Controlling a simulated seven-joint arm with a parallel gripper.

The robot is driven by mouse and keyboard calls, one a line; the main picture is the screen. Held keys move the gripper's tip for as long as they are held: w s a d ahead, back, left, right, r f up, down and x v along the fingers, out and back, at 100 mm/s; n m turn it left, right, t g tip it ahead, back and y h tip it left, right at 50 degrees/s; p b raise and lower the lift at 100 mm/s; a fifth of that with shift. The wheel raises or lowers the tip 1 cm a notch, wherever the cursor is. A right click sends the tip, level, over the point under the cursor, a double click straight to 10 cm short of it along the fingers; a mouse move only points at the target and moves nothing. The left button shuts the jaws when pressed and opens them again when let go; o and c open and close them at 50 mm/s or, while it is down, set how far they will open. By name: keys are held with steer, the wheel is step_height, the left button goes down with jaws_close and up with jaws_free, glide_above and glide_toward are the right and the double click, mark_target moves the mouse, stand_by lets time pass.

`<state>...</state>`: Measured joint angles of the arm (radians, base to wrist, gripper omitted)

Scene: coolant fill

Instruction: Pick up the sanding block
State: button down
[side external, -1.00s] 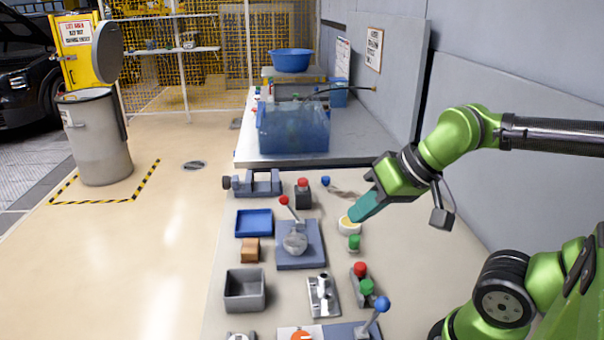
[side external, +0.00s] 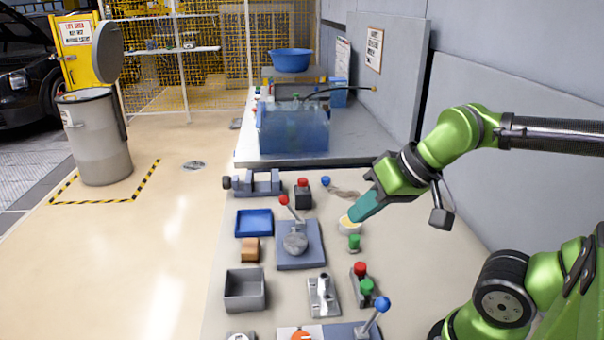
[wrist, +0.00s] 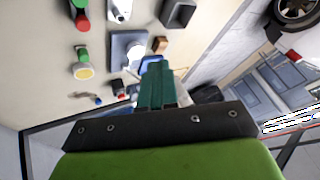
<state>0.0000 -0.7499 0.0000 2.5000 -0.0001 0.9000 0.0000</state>
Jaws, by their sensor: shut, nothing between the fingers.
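The sanding block looks to be the small orange-brown block (side external: 250,250) on the bench, between the blue tray and the grey open box in the side external view. It also shows in the wrist view (wrist: 160,45), just beyond the fingertips. My gripper (side external: 352,217) has teal fingers that are shut and empty.
A lever on a grey-blue plate (side external: 312,255) stands between my gripper and the block. The blue tray (side external: 254,222) is behind the block and the grey box (side external: 245,290) in front. A vise (side external: 258,184) and red and green buttons (side external: 361,270) are nearby.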

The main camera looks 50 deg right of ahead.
steer(key=shift+c, duration=2.1)
jaws_free()
steer(key=shift+f, duration=0.1)
steer(key=m+g+h, duration=0.2)
steer(key=m+g, duration=0.4)
steer(key=g, duration=0.1)
glide_above(250, 245)
step_height(250, 245, down, 7)
step_height(250, 245, down, 17)
